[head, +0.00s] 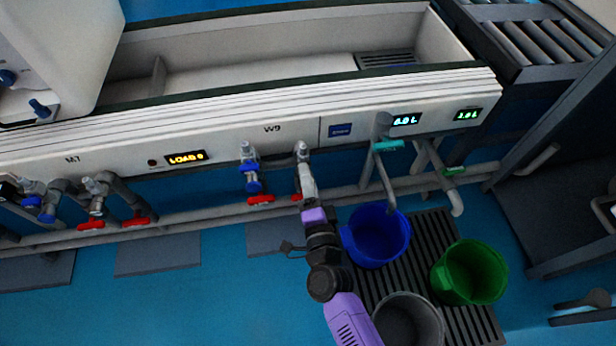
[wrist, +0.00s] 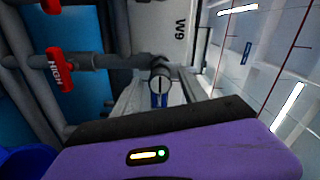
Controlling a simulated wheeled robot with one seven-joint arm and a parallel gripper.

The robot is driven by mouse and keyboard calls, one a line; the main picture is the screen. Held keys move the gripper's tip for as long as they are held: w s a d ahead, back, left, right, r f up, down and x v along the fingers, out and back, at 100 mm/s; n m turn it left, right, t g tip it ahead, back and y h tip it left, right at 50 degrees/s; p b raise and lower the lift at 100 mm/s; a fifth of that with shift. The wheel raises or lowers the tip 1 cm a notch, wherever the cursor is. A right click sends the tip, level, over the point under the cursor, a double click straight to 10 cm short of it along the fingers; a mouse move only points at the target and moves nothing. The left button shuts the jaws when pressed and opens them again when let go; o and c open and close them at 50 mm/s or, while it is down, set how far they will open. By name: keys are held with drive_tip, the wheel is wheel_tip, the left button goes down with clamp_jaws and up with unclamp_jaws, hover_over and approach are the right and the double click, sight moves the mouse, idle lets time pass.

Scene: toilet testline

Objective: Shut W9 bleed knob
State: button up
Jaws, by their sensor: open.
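Below the W9 label (head: 272,128) two valve fittings hang from the panel. The left fitting has a blue knob (head: 252,166) and a red handle (head: 261,199). My gripper (head: 306,172) is at the right fitting (head: 302,148) and covers most of it. In the wrist view the W9 label (wrist: 181,28) is sideways. A grey round fitting with a slotted end (wrist: 160,72) and a small blue knob (wrist: 158,100) show in front of my open gripper (wrist: 160,92), between its pale fingers. I cannot tell whether the fingers touch the knob.
A red handle marked HIGH (wrist: 60,70) is close by in the wrist view. Grey pipes (head: 220,220) run below the panel. A blue bucket (head: 378,238), a green bucket (head: 470,275) and a grey bucket (head: 408,322) stand on a slatted grate to the right.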

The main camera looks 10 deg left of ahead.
drive_tip(key=v, duration=0.7)
drive_tip(key=shift+p, duration=0.3)
drive_tip(key=shift+s, duration=0.15)
